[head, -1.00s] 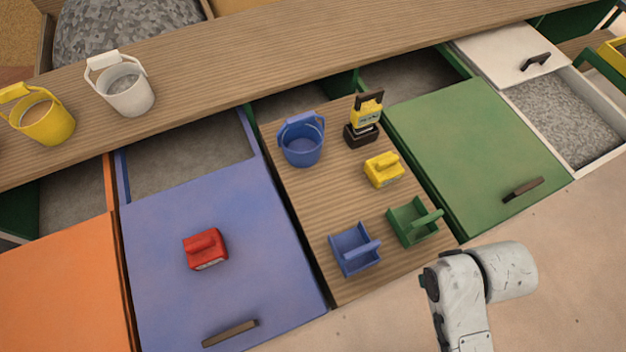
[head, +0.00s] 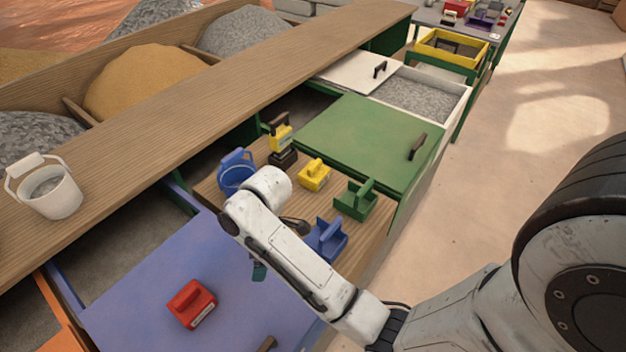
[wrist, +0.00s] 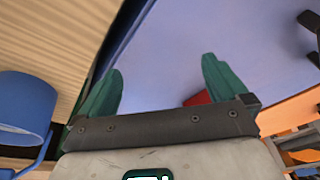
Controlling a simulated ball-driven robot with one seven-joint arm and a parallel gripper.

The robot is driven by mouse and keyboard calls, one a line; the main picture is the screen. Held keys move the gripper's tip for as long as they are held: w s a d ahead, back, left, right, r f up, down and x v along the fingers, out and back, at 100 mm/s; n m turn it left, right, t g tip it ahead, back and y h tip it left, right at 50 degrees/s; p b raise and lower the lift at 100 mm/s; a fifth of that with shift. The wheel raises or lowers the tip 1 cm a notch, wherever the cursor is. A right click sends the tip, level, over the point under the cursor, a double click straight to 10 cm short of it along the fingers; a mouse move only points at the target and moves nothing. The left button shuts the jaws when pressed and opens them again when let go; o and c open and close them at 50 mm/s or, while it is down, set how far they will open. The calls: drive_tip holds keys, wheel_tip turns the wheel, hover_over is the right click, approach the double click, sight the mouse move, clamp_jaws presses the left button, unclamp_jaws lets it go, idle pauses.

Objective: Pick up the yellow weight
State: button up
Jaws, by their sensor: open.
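The yellow weight (head: 314,175) is a small block with a handle. It sits on the wooden worktop (head: 372,238) between the blue bucket (head: 236,172) and the green scoop (head: 355,201). My gripper (wrist: 160,82) is open and empty, its two teal fingers apart. In the head view one teal fingertip (head: 259,272) shows below my arm, over the blue lid and well to the near left of the yellow weight. The rest of the gripper is hidden by my arm. The yellow weight does not show in the wrist view.
A red weight (head: 192,304) lies on the blue lid (head: 130,300); part of it shows behind a finger in the wrist view (wrist: 198,99). A yellow-and-black device (head: 281,140) stands behind the yellow weight. A blue scoop (head: 328,240) is beside my arm. A green lid (head: 370,140) lies right.

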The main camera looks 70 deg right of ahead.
drive_tip(key=w+d+n, duration=0.1)
drive_tip(key=d, duration=0.2)
drive_tip(key=w+d+r+n, duration=0.1)
drive_tip(key=w+d, duration=0.1)
drive_tip(key=d, duration=0.1)
drive_tip(key=w+d+r+n+b, duration=0.1)
drive_tip(key=d, duration=0.2)
drive_tip(key=shift+w+d, duration=0.3)
drive_tip(key=shift+w, duration=0.05)
drive_tip(key=d+r+n+h+b, duration=0.1)
drive_tip(key=d+r+n, duration=0.15)
drive_tip(key=d, duration=0.75)
wheel_tip(320, 180, up, 3)
drive_tip(key=n+g+b, duration=0.1)
drive_tip(key=n+g, duration=0.1)
drive_tip(key=n, duration=0.1)
hover_over(315, 164)
drive_tip(key=w, duration=0.1)
drive_tip(key=shift+h, duration=0.4)
drive_tip(key=f, duration=0.4)
drive_tip(key=shift+s+f, duration=0.2)
drive_tip(key=shift+f, duration=0.2)
drive_tip(key=shift+s+f+p, duration=0.15)
drive_tip(key=shift+f+p, duration=0.1)
drive_tip(key=shift+f, duration=1.2)
drive_tip(key=shift+s+f+p, duration=0.1)
drive_tip(key=shift+f+p, duration=0.1)
drive_tip(key=shift+f, duration=1.25)
drive_tip(key=shift+c, duration=0.2)
